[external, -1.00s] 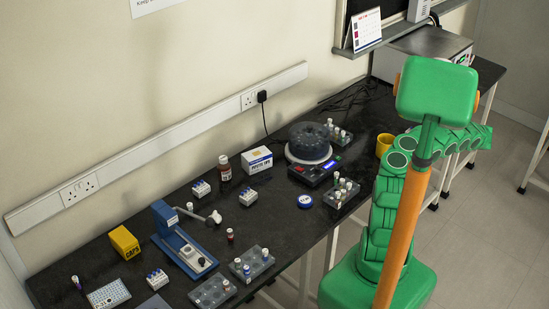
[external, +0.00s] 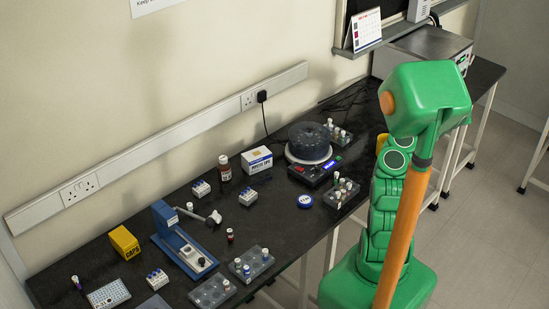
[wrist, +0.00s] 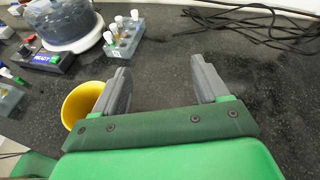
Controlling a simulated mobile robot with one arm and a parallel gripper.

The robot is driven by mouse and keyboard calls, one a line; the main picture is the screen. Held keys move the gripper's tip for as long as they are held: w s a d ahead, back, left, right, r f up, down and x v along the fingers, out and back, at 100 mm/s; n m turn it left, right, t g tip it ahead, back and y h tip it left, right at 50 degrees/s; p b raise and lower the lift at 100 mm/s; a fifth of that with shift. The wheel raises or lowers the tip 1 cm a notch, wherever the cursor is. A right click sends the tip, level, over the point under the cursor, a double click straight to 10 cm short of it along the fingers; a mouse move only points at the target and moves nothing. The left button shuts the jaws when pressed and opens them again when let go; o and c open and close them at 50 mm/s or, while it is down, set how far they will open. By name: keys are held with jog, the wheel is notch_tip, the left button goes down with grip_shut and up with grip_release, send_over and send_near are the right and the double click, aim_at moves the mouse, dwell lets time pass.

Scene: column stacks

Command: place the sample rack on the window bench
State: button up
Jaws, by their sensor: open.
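Several racks that could be the sample rack stand on a black bench (external: 290,226); I cannot tell which is meant. A grey rack with capped vials (external: 341,193) is near the front edge, partly seen at the left in the wrist view (wrist: 8,97). My gripper (wrist: 165,82) is open and empty above the bench, right of and nearer than that rack. The external view hides my gripper behind my arm. No window shows.
A yellow cup (wrist: 80,103) stands close beside my left finger. The round dark machine (external: 310,142) is left of it. Black cables (wrist: 255,25) lie at the back. Bare bench shows between and beyond my fingers. More racks and a blue device (external: 185,240) fill the left bench.

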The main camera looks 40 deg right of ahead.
jog(key=w+a+r+n+g+y, duration=0.1)
jog(key=w+a+r+n+y, duration=0.25)
jog(key=a, duration=0.55)
jog(key=w+a+r+n+g, duration=0.2)
jog(key=w+a+r, duration=0.3)
jog(key=w+a, duration=0.25)
jog(key=w+a+r+n+g+y, duration=0.1)
jog(key=w+a+r+n+y, duration=0.25)
jog(key=a, duration=0.55)
jog(key=a+r+n+g, duration=0.3)
jog(key=a+n, duration=0.1)
jog(key=a, duration=0.9)
jog(key=a+r+n+g, duration=0.3)
jog(key=a+r+n, duration=0.1)
jog(key=a, duration=0.8)
jog(key=s+a+n+g+h, duration=0.4)
jog(key=s+a+n, duration=0.3)
jog(key=s+a, duration=0.85)
jog(key=s+a+f+n+g+h, duration=0.1)
jog(key=s+f+n+h, duration=0.2)
jog(key=s, duration=1.7)
jog(key=n+h, duration=0.3)
jog(key=n, duration=0.1)
jog(key=shift+a+f+n+h, duration=0.2)
jog(key=shift+a+n+h, duration=0.05)
jog(key=shift+n+h, duration=0.05)
